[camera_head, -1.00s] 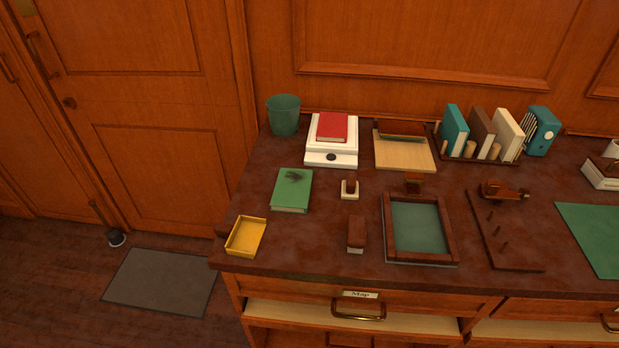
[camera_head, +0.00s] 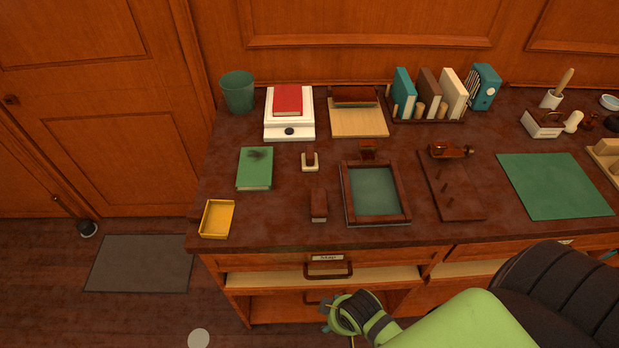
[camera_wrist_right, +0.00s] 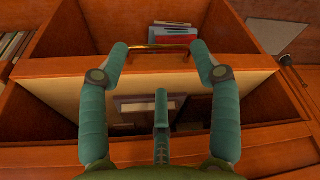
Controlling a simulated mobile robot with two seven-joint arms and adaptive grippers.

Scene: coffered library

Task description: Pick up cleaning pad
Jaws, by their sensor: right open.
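No item is labelled as the cleaning pad. Two small things on the dark desk top (camera_head: 270,215) could be it: a cream-based pad with a brown grip (camera_head: 310,162), and a brown block (camera_head: 318,205) nearer the front edge. I cannot tell which. A green book (camera_head: 255,170) with a dark smudge lies to their left. My right gripper (camera_head: 342,316) is low in front of the desk, below its top and apart from both small things. In the right wrist view its teal fingers (camera_wrist_right: 160,65) are spread and empty before the desk's front. My left gripper is out of view.
A yellow tray (camera_head: 217,218) sits at the desk's front left corner. A drawer handle (camera_head: 328,270) juts from the front. Bare desk surrounds the small things.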

